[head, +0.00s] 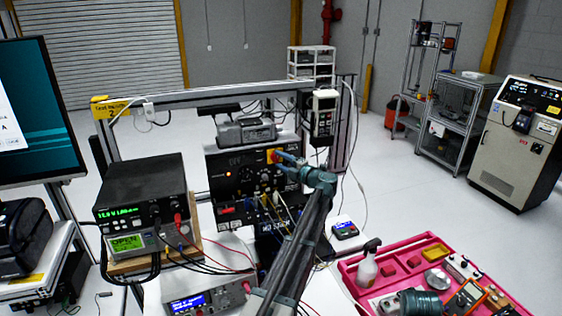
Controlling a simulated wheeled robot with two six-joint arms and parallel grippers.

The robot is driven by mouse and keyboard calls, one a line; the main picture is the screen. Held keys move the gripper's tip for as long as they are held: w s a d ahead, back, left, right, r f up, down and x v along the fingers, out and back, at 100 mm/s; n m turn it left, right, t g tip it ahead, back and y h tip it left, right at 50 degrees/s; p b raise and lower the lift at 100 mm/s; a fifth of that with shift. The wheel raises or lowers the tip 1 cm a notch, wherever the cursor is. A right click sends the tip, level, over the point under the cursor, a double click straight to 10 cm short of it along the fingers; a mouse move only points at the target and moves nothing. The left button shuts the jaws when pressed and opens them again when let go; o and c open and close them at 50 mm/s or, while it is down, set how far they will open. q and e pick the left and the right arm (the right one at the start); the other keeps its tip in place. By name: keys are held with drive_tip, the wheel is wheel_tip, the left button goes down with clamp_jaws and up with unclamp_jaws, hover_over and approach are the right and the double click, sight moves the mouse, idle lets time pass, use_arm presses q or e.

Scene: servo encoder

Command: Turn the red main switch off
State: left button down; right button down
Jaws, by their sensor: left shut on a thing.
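The red main switch (272,156), a small knob on a yellow plate, sits at the upper right of the black panel (228,168) on the bench. My left gripper (281,157) is at the switch, its fingers pointing left across the front of it. It is shut on the knob. The fingers hide part of the switch, and its turned position is too small to tell.
A power supply (140,188) and meters stand left of the panel. Cables hang across the panel's lower front. A metal frame (210,97) rises behind it. A pink tray (355,272) with a spray bottle (367,264) and tools lies at the lower right.

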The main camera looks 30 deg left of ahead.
use_arm(q)
drive_tip(key=shift+c, duration=1.4)
unclamp_jaws()
drive_tip(key=shift+d, duration=0.1)
drive_tip(key=v, duration=1.3)
drive_tip(key=shift+d, duration=0.3)
drive_tip(key=shift+s+r, duration=0.1)
drive_tip(key=shift+s, duration=0.05)
